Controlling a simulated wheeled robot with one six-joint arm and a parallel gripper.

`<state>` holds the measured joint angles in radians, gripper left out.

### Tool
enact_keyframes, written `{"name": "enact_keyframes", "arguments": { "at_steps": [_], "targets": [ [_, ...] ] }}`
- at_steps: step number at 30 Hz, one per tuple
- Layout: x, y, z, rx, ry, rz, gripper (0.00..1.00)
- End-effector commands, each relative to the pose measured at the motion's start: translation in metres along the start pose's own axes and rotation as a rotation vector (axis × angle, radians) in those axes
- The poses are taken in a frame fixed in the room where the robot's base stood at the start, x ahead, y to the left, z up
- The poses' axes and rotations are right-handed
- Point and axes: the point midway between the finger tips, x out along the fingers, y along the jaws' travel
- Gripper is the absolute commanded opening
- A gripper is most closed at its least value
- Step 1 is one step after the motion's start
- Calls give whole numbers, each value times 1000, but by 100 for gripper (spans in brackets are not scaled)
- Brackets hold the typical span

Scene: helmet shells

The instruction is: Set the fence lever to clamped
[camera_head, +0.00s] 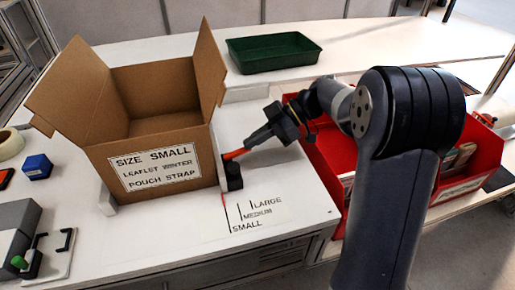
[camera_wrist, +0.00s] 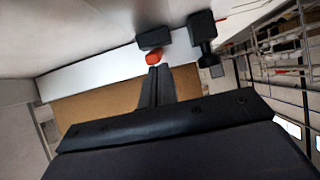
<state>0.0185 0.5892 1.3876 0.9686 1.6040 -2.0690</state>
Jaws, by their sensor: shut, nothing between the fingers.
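The fence lever (camera_head: 235,154) has an orange handle beside a black block (camera_head: 233,178), to the right of the cardboard box. My gripper (camera_head: 247,146) is at the orange handle, with its fingers shut and empty. In the wrist view the shut fingertips (camera_wrist: 154,70) point at the orange lever end (camera_wrist: 153,57); they are touching it or very close, I cannot tell which. A black block (camera_wrist: 155,38) sits just beyond it, and a black knob (camera_wrist: 203,35) stands to its right. Whether the lever is clamped cannot be told.
An open cardboard box (camera_head: 153,130) labelled "SIZE SMALL" stands left of the lever. Printed marks (camera_head: 255,213) read SMALL, MEDIUM and LARGE in front. A red bin (camera_head: 468,170) is at right, a green tray (camera_head: 272,52) behind. A green-knobbed fixture (camera_head: 20,262) is at front left.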

Motion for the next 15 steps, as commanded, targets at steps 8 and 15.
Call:
{"name": "enact_keyframes", "arguments": {
  "at_steps": [8, 15],
  "targets": [
    [1, 0, 0, 0, 0, 1, 0],
    [-6, 1, 5, 1, 0, 2, 0]
  ]
}}
